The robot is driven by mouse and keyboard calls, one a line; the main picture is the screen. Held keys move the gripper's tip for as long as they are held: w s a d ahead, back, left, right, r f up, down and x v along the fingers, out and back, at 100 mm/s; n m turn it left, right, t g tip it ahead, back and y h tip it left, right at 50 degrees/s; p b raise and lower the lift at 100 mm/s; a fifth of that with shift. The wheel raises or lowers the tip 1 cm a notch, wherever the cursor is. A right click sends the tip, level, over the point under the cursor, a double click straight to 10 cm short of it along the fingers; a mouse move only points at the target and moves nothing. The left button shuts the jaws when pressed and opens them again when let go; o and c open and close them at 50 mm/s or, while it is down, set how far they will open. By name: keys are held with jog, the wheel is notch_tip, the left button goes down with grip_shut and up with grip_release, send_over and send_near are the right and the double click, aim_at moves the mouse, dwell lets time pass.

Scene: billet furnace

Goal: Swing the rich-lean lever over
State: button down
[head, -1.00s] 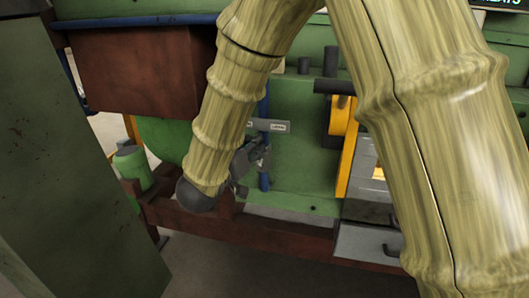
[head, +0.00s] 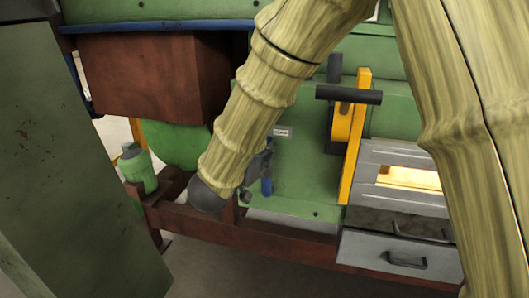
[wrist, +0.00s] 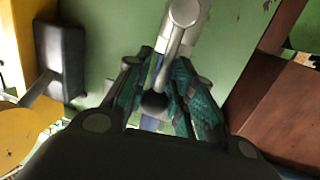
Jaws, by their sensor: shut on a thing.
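The lever (wrist: 181,38) shows in the wrist view as a pale grey metal arm with a round end and a dark ball knob (wrist: 154,103). My gripper (wrist: 160,90) is shut on the lever at its knob end, with a teal-padded finger on each side. In the head view my gripper (head: 261,168) is small and dark, low against the green panel (head: 310,180), just below a white label (head: 283,132) that seems to read LEAN. My bamboo-patterned arm hides most of the lever and whatever is left of the label there.
A blue pipe (head: 267,187) is beside my gripper. A rusty brown box (head: 150,75) overhangs at the left.

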jog(key=c, duration=1.2)
grip_release()
jog(key=shift+s+a, duration=0.1)
jog(key=v, duration=1.1)
jog(key=shift+s+a, duration=0.25)
jog(key=shift+s, duration=0.05)
